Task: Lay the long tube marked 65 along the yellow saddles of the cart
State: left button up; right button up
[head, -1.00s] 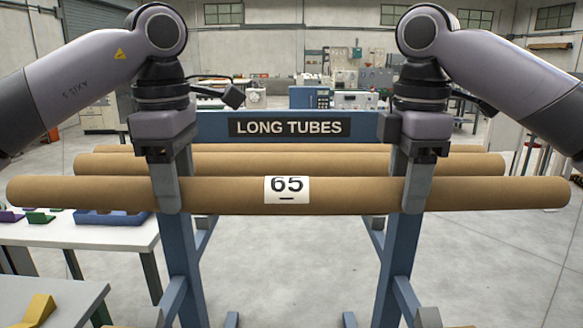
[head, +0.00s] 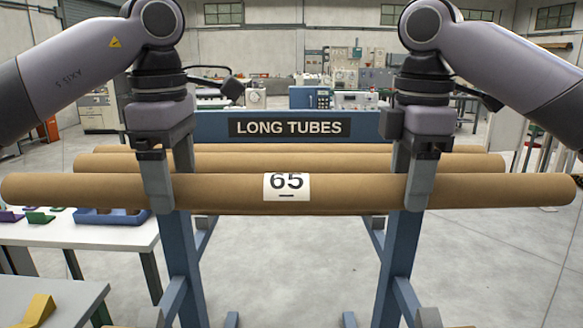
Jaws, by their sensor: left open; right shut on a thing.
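The long tube marked 65 (head: 340,195) is a brown cardboard tube lying level across the head view, in front of the blue rack. Its white label (head: 286,186) faces me. My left gripper (head: 159,192) is at the tube's left part, its visible finger in front of the tube; it is open. My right gripper (head: 420,190) is shut on the tube's right part. The far fingers are hidden behind the tube. A yellow block (head: 36,311) shows at the bottom left on a grey top (head: 75,300); I cannot tell if it is a cart saddle.
The blue rack (head: 398,255) with the sign LONG TUBES (head: 286,127) stands behind the tube, with other tubes (head: 300,161) on it. A white table (head: 100,235) with a blue tray (head: 112,217) is at left. Open floor (head: 500,270) lies at right.

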pick_arm(q)
notch_tip(320, 180, up, 12)
jog(key=shift+s+f, duration=0.15)
jog(key=shift+s, duration=0.1)
dwell(0.4)
dwell(0.4)
